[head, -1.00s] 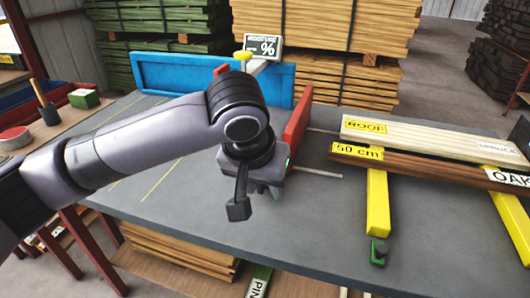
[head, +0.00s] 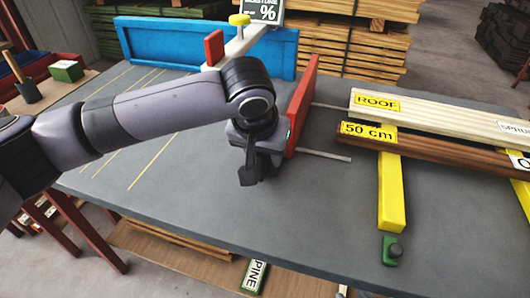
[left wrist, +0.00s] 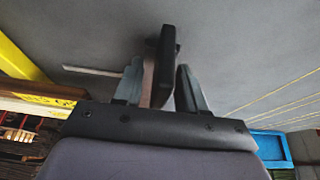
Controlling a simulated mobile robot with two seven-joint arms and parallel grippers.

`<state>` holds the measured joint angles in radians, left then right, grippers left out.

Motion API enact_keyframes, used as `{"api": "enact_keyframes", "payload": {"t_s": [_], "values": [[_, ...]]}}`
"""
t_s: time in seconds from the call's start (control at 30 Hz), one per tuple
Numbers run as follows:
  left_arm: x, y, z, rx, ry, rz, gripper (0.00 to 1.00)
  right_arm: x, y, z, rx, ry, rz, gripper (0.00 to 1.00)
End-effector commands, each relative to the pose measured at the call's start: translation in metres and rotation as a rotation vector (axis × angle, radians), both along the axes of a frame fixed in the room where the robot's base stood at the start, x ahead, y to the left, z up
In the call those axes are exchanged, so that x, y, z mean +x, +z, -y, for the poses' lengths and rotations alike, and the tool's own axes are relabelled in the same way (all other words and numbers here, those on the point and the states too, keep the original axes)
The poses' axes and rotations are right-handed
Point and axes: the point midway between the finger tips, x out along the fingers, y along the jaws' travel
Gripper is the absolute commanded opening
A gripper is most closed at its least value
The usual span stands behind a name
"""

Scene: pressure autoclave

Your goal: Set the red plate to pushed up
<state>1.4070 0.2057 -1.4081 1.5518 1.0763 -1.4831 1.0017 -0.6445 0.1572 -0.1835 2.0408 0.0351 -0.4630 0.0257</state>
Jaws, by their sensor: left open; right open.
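The red plate (head: 303,105) stands upright on the grey table in the head view, at the left end of the boards. A gap separates it from the board ends. My left gripper (head: 249,172) hangs low over the table, just left of the plate and towards its near end. In the left wrist view my left gripper (left wrist: 160,88) has its two grey fingers spread. A dark piece with a pinkish side stands between or beyond them; I cannot tell what it is. I cannot tell whether the gripper touches the plate. My right gripper is not in view.
A pale board (head: 440,112) marked ROOF and a brown board (head: 440,150) lie across a yellow support (head: 391,190). A thin metal strip (head: 325,155) runs beside the plate. A blue panel (head: 165,45) and a small red block (head: 214,48) stand behind.

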Motion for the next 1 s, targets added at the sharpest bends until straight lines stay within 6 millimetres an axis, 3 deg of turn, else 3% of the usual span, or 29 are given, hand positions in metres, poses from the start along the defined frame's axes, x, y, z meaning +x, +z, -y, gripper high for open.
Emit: {"api": "enact_keyframes", "payload": {"t_s": [0.27,0.3,0.4,0.43,0.67,1.0], "values": [[0.001,-0.003,0.0,0.0,0.0,0.001,0.4,0.004,0.003,0.0,0.001,0.001,0.01,0.43],[0.001,-0.003,0.0,0.0,0.0,0.001,0.37,0.004,0.003,-0.001,0.001,0.001,0.011,0.43],[0.001,-0.003,0.0,0.0,0.0,0.001,0.05,0.005,0.003,-0.001,0.001,0.001,0.012,0.43],[0.001,-0.003,0.0,0.0,0.0,0.0,0.0,0.005,0.004,-0.001,0.001,0.001,0.013,0.43],[0.0,-0.001,0.004,-0.001,-0.001,0.0,0.0,0.005,0.008,-0.002,0.005,-0.002,0.014,0.43],[-0.02,0.002,0.062,-0.003,-0.004,-0.004,0.0,0.005,0.042,0.002,-0.007,-0.007,0.032,0.43]]}}
